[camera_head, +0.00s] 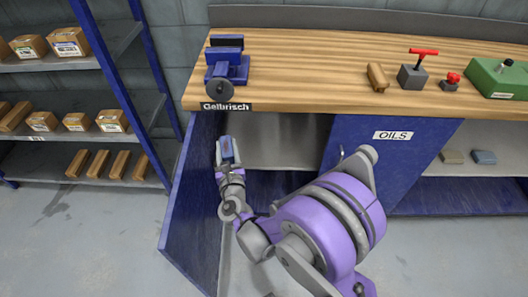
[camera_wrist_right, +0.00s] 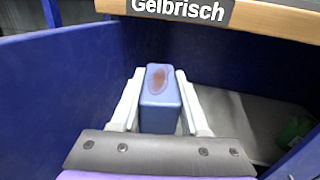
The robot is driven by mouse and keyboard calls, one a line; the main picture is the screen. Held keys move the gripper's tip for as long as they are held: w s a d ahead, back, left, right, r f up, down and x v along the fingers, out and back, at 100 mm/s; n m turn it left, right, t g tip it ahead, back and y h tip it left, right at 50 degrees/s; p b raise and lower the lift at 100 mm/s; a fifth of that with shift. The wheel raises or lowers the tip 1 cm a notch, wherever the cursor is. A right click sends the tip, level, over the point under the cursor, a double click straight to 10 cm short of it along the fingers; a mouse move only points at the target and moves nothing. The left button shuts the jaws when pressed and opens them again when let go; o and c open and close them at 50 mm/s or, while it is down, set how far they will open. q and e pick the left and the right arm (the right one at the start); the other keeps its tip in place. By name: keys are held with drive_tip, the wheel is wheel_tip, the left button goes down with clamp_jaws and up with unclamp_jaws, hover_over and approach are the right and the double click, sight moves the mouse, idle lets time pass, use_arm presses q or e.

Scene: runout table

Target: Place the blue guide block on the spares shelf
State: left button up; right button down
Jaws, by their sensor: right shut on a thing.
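The blue guide block (camera_wrist_right: 160,88) has a brown patch on its face and stands between the two pale fingers of my right gripper (camera_wrist_right: 160,100). In the head view the right gripper (camera_head: 227,150) is shut on the block (camera_head: 227,148), in front of the open bay under the workbench, beside the blue panel. No shelf bears a readable "spares" label. The open bay has a grey shelf (camera_head: 275,150). My left gripper is out of view.
The wooden workbench (camera_head: 310,75) overhangs the bay and carries a blue vise (camera_head: 228,65). The blue panel (camera_head: 192,200) bounds the bay's left side; the "OILS" door (camera_head: 385,160) bounds its right. A rack (camera_head: 125,85) with boxes stands left. A green item (camera_wrist_right: 295,130) shows low right.

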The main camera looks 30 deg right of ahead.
sight(230, 149)
drive_tip(key=shift+h, duration=0.3)
drive_tip(key=f, duration=0.1)
drive_tip(key=w+d+f+b, duration=0.1)
drive_tip(key=w+f, duration=0.1)
drive_tip(key=f, duration=0.1)
drive_tip(key=shift+w+d, duration=0.2)
drive_tip(key=shift+d, duration=0.15)
drive_tip(key=w+d+f+m+g+h, duration=0.1)
drive_tip(key=w+d+f+h, duration=0.1)
drive_tip(key=w+d+f, duration=0.6)
drive_tip(key=w+d+f+m+g+h, duration=0.1)
drive_tip(key=w+d+f+m, duration=0.2)
drive_tip(key=d, duration=0.9)
use_arm(q)
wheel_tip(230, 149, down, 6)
drive_tip(key=b, duration=0.3)
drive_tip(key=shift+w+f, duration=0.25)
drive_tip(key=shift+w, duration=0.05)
use_arm(e)
drive_tip(key=shift+n, duration=0.6)
drive_tip(key=shift+w+d+f, duration=0.1)
drive_tip(key=shift+w+f, duration=0.1)
drive_tip(key=shift+f, duration=1.4)
drive_tip(key=shift+w+d+f, duration=0.1)
drive_tip(key=shift+w+f, duration=0.1)
drive_tip(key=shift+f, duration=1.4)
drive_tip(key=shift+w+f, duration=0.2)
drive_tip(key=shift+f, duration=1.4)
